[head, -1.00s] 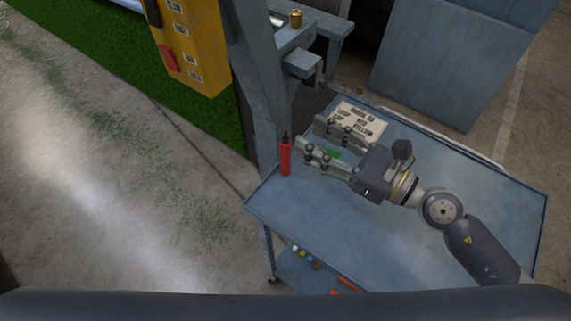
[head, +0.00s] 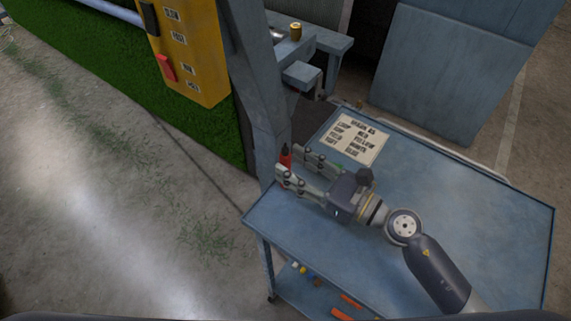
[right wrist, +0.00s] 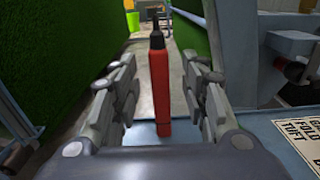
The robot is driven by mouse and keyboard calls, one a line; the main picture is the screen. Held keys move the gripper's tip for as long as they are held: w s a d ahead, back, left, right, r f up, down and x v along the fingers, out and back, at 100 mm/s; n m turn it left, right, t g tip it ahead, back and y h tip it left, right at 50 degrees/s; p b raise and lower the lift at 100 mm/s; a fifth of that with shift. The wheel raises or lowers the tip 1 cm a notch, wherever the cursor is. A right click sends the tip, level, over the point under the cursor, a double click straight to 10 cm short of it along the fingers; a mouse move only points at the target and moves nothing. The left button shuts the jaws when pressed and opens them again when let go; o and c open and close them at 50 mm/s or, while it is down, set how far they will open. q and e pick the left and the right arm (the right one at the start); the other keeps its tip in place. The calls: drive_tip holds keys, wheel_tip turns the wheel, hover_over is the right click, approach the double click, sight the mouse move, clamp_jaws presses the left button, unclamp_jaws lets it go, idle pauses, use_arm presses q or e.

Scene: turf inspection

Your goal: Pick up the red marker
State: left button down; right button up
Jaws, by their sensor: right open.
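The red marker (head: 285,158) stands upright near the left corner of the blue cart top (head: 440,215), its black tip upward. In the head view its lower part is hidden behind a finger of my right gripper (head: 297,168). In the right wrist view the red marker (right wrist: 160,88) stands between the two open fingers of the right gripper (right wrist: 163,95), with a gap on each side. My left gripper is not in view.
A paper sign with printed words (head: 349,138) lies on the cart top. A blue-grey post (head: 262,100) rises close beside the marker, with a yellow control box (head: 190,55) on it. The cart's right part is clear. Small items lie on its lower shelf (head: 315,295).

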sight(285, 143)
drive_tip(key=shift+x, duration=1.5)
drive_tip(key=shift+s, duration=0.1)
clamp_jaws()
drive_tip(key=shift+r+p, duration=0.15)
drive_tip(key=shift+p, duration=0.15)
wheel_tip(285, 143, up, 9)
drive_tip(key=p, duration=0.4)
drive_tip(key=shift+f, duration=0.2)
drive_tip(key=shift+r+p, duration=0.35)
drive_tip(key=shift+r, duration=0.25)
